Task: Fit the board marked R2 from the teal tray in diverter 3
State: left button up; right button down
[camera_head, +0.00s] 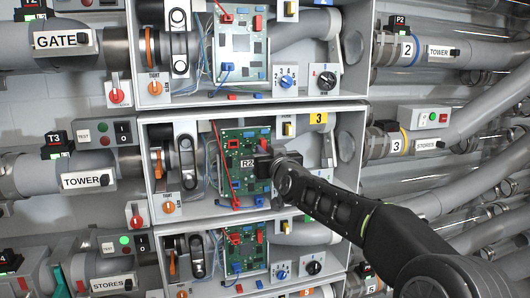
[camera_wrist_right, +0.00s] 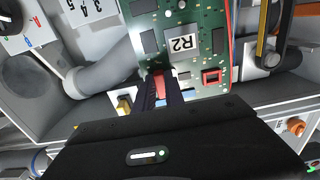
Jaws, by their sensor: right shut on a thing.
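The green board marked R2 (camera_head: 232,180) is inside the middle open box, which has a yellow 3 label (camera_head: 318,118) and is diverter 3. My right gripper (camera_head: 266,163) reaches in from the right and covers part of the board's right side. In the right wrist view the fingers (camera_wrist_right: 162,90) are shut around a red part on the edge of the board (camera_wrist_right: 205,50), with the R2 label facing out. I cannot tell whether the board is fully seated. The teal tray is not clearly in view. My left gripper is not in view.
A red wire (camera_head: 224,165) runs down across the board's left part. A black lever (camera_head: 187,157) and an orange knob (camera_head: 168,207) sit left of it. Similar boxes with boards (camera_head: 240,55) lie above and below. Grey pipes (camera_head: 440,205) crowd the right.

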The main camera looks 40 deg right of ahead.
jog(key=shift+w+r, duration=0.1)
jog(key=shift+w, duration=0.1)
dwell(0.7)
jog(key=shift+w+d+p, duration=0.15)
jog(key=shift+w+p, duration=0.15)
jog(key=shift+p, duration=0.15)
jog(key=shift+w+d+p, duration=0.2)
jog(key=shift+w+p, duration=0.3)
jog(key=shift+w, duration=0.2)
dwell(1.0)
jog(key=shift+w+d, duration=0.2)
jog(key=shift+w, duration=0.35)
dwell(0.3)
dwell(1.3)
jog(key=shift+w+d, duration=0.1)
jog(key=shift+w, duration=0.1)
jog(key=c, duration=1.3)
grip_release()
